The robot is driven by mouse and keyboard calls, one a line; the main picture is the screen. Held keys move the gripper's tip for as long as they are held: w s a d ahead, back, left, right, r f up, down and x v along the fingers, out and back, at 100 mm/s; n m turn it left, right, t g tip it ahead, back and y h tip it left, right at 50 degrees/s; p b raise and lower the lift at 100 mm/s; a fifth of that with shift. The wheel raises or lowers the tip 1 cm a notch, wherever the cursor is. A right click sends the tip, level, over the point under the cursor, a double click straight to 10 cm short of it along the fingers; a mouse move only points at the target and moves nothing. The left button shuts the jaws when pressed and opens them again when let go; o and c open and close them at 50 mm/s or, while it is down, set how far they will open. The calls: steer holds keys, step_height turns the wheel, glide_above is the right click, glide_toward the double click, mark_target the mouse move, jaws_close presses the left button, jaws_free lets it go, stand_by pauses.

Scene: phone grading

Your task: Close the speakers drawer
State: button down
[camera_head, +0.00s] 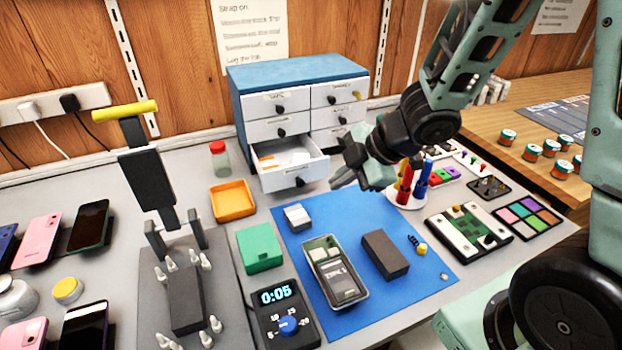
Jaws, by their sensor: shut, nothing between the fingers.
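A small drawer cabinet (296,78) with a blue top and white drawers stands at the back of the bench. Its bottom left drawer (291,176) is pulled out, with orange and white items inside; its label cannot be read. The other drawers look closed. My gripper (340,180) is shut and empty, a little to the right of the open drawer's front and seemingly apart from it. My arm comes in from the upper right and hides part of the cabinet's lower right side.
An orange tray (233,201) and a red-lidded jar (220,160) stand left of the open drawer. A blue mat (406,279) with a grey tray and dark block lies in front. A holder with red and blue tools (405,190) stands right of my gripper.

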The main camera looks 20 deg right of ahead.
steer(key=p+x, duration=0.1)
steer(key=x, duration=0.6)
steer(key=shift+f, duration=0.25)
steer(key=w+p, duration=0.1)
steer(key=w, duration=0.1)
steer(key=shift+w+r+p, duration=0.35)
steer(key=shift+p, duration=0.05)
steer(key=shift+w+a+f, duration=0.1)
steer(key=shift+w+a, duration=0.05)
steer(key=shift+w, duration=0.55)
